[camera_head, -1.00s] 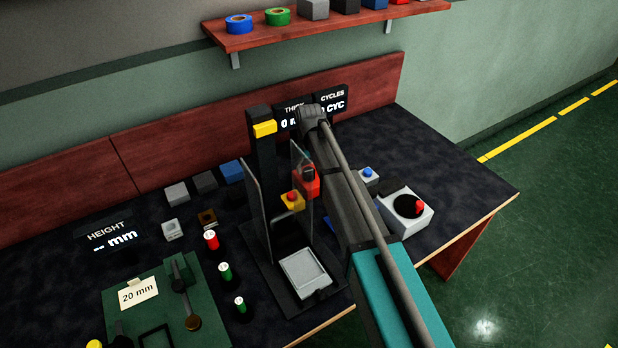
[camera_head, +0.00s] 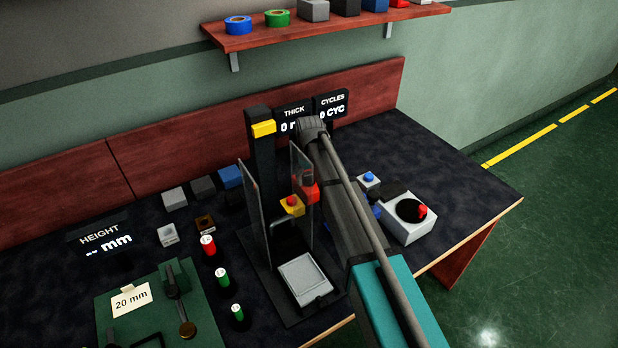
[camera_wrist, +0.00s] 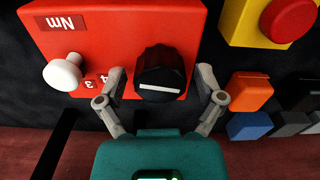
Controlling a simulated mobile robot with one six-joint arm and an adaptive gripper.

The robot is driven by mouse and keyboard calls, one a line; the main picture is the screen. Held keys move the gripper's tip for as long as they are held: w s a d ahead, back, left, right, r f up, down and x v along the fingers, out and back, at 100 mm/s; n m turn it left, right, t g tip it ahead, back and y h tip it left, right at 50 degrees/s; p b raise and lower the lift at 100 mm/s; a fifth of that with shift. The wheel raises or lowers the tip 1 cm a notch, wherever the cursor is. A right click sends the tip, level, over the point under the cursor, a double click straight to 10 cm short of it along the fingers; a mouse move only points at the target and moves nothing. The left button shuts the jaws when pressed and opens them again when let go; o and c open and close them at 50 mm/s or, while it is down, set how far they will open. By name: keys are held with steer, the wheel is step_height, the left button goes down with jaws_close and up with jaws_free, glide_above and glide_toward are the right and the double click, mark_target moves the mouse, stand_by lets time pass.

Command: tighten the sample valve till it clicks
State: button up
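The valve appears to be the black knob (camera_wrist: 162,62) with a white line across its face, on a red box (camera_wrist: 110,25) marked "Nm". The line lies nearly level in the wrist view. My gripper (camera_wrist: 161,80) is open, with one finger on each side of the knob and a thin gap showing on both sides. A white round knob (camera_wrist: 62,72) and small digits sit on the same box, left of my fingers. In the head view the red box (camera_head: 311,193) shows beside my arm, behind a clear panel; my fingers are hidden there.
A yellow box with a red button (camera_head: 292,205) stands close by the red box. Clear upright panels (camera_head: 254,205) and a grey tray (camera_head: 303,278) are near it. A white box with a black dial (camera_head: 408,217) is right of my arm. The bench's right end is clear.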

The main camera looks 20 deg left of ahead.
steer(key=c, duration=0.9)
steer(key=shift+m, duration=2)
steer(key=o, duration=1.1)
steer(key=shift+o, duration=0.2)
steer(key=shift+n, duration=0.5)
